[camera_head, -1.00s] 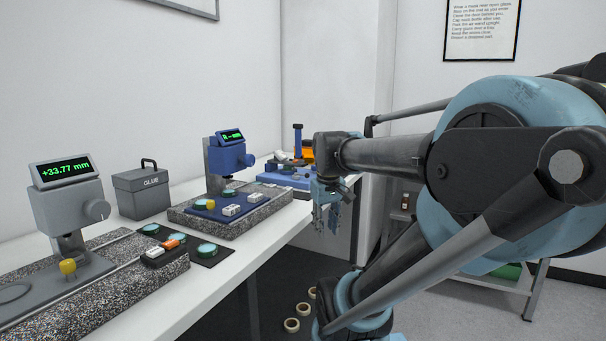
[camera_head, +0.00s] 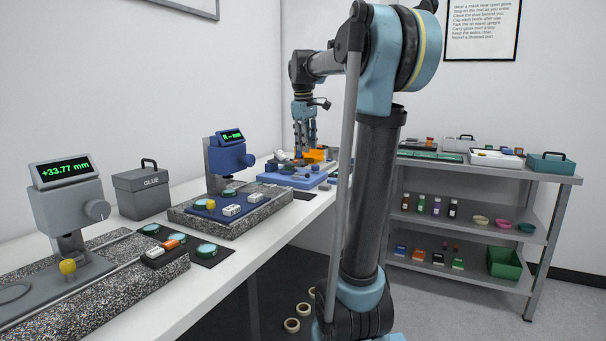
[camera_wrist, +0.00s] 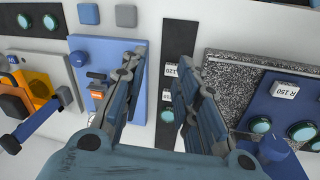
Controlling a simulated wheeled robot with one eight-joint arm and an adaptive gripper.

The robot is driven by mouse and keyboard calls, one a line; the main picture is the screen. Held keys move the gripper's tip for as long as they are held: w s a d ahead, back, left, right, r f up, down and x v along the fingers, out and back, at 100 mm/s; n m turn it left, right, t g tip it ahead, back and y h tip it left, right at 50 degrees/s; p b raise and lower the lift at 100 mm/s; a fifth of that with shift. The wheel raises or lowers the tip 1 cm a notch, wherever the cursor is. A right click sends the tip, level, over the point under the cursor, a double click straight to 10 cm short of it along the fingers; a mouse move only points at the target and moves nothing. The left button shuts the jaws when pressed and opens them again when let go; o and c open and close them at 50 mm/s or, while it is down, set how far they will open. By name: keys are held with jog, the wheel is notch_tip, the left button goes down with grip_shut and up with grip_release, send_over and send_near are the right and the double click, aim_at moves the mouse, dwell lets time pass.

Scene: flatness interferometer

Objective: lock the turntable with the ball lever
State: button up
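My gripper (camera_head: 305,150) is over the blue instrument base (camera_head: 275,178) at the far end of the bench, pointing down. In the wrist view my gripper (camera_wrist: 160,62) has its fingers apart with nothing between them. Left of the fingers, the blue base (camera_wrist: 83,48) bears a small dark lever-like part (camera_wrist: 97,75) beside an orange label (camera_wrist: 95,87); whether this is the ball lever I cannot tell. Further left are an orange and black unit (camera_wrist: 38,92) and a blue post with a dark knob (camera_wrist: 32,126). I cannot make out the turntable clearly.
Right of the fingers in the wrist view is a granite plate (camera_wrist: 232,75). On the bench (camera_head: 215,262) stand a blue-headed gauge (camera_head: 231,158), a grey gauge (camera_head: 68,205) and a glue box (camera_head: 142,193). A shelf (camera_head: 545,175) stands at right.

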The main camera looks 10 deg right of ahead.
jog(key=w+a+r+n, duration=0.15)
jog(key=w+r, duration=0.25)
jog(key=w, duration=0.4)
jog(key=shift+n, duration=0.25)
jog(key=w+f, duration=0.1)
jog(key=f, duration=0.4)
jog(key=w+d+f, duration=0.1)
jog(key=f, duration=0.5)
jog(key=d+f, duration=0.1)
jog(key=f, duration=0.5)
jog(key=shift+w+d+f, duration=0.2)
jog(key=shift+w, duration=0.2)
grip_shut()
